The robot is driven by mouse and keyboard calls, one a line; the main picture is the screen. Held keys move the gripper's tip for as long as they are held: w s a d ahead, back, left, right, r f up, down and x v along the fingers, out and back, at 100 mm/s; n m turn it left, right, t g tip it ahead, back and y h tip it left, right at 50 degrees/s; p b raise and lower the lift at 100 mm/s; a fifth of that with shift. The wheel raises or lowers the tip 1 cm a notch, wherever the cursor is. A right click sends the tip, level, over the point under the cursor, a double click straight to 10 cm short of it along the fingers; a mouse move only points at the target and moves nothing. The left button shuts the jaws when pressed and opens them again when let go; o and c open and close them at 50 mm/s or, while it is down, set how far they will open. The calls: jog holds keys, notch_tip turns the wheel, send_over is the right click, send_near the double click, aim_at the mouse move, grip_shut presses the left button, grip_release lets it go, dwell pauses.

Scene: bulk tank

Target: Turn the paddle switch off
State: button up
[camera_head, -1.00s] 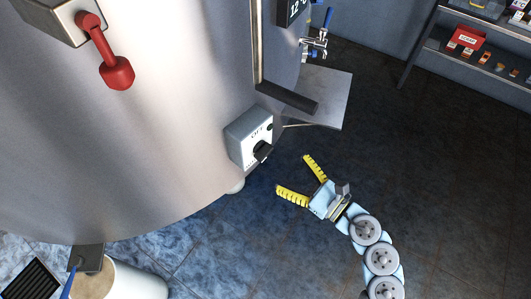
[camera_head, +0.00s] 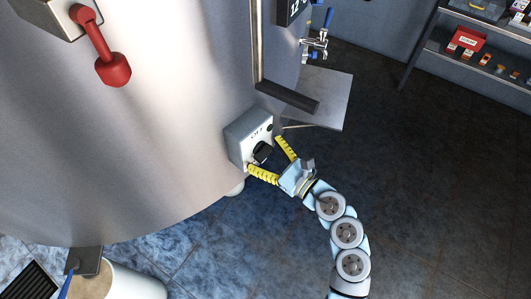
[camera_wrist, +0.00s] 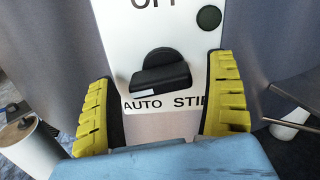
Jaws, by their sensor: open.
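The paddle switch (camera_head: 262,152) is a black knob on a pale grey control box (camera_head: 240,138) fixed to the tank wall. In the wrist view the black paddle (camera_wrist: 160,74) sits on a white plate with "OFF" above it, partly cut off, and "AUTO" and "STIR", partly hidden, below. The paddle lies roughly sideways, its lighter-marked end towards lower left, near "AUTO". My gripper (camera_head: 271,160) is open, with one yellow finger on each side of the paddle. In the wrist view my gripper (camera_wrist: 168,98) shows gaps between both fingers and the paddle.
The large steel tank (camera_head: 130,130) fills the left. A red lever (camera_head: 112,68) hangs at upper left. A dark bar (camera_head: 287,98) and a metal shelf plate (camera_head: 325,95) jut out above the box. A white bucket (camera_head: 135,282) stands at lower left. Floor at right is clear.

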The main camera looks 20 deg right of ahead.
jog(key=c, duration=1.2)
